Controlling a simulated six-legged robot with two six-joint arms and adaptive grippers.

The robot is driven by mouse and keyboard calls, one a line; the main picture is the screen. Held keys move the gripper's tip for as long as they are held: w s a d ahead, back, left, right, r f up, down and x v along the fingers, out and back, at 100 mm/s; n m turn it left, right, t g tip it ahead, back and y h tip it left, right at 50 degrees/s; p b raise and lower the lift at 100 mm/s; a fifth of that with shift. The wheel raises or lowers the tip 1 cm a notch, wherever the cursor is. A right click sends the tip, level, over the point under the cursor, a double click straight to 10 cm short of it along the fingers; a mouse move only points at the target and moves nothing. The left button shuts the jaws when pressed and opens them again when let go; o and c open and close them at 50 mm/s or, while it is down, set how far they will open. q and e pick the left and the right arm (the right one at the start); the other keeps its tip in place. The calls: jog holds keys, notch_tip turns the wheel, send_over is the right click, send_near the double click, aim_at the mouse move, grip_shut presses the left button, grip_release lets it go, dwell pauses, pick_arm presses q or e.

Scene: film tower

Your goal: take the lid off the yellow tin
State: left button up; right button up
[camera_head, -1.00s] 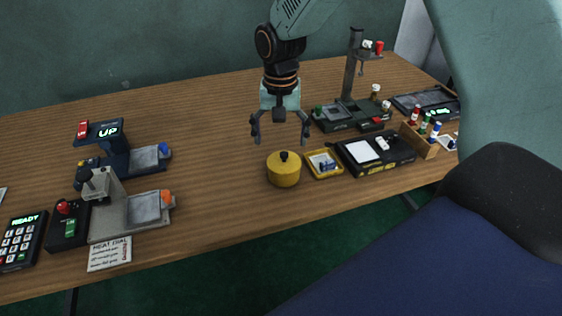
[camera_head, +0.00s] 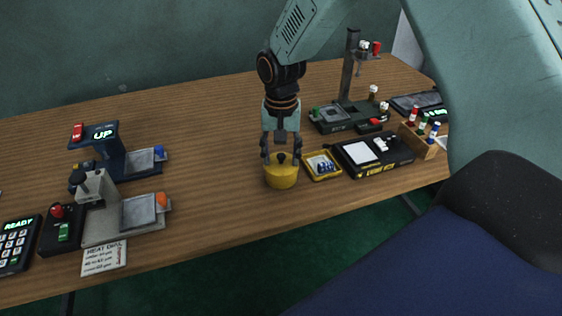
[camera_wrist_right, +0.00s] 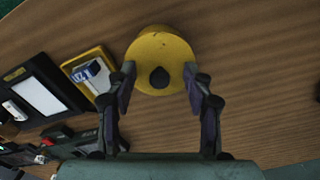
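The yellow tin (camera_head: 281,178) stands upright on the wooden table, with its lid on and a dark knob (camera_head: 281,158) on top. In the right wrist view the round yellow lid (camera_wrist_right: 160,45) and its dark knob (camera_wrist_right: 159,77) show from above. My right gripper (camera_head: 281,156) points down over the tin. Its fingers are apart on either side of the lid near the rim, and it also shows in the right wrist view (camera_wrist_right: 159,80). I cannot tell whether the fingertips touch the lid. My left gripper is not in view.
A small yellow tray (camera_head: 310,174) with blue items stands close to the right of the tin, beside a black light box (camera_head: 376,167). A stand with a post (camera_head: 349,75) is behind. Devices stand at left; the table between them and the tin is clear.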

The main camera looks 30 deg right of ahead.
jog(key=shift+s, duration=0.2)
jog(key=c, duration=0.7)
jog(key=shift+f, duration=0.1)
grip_shut()
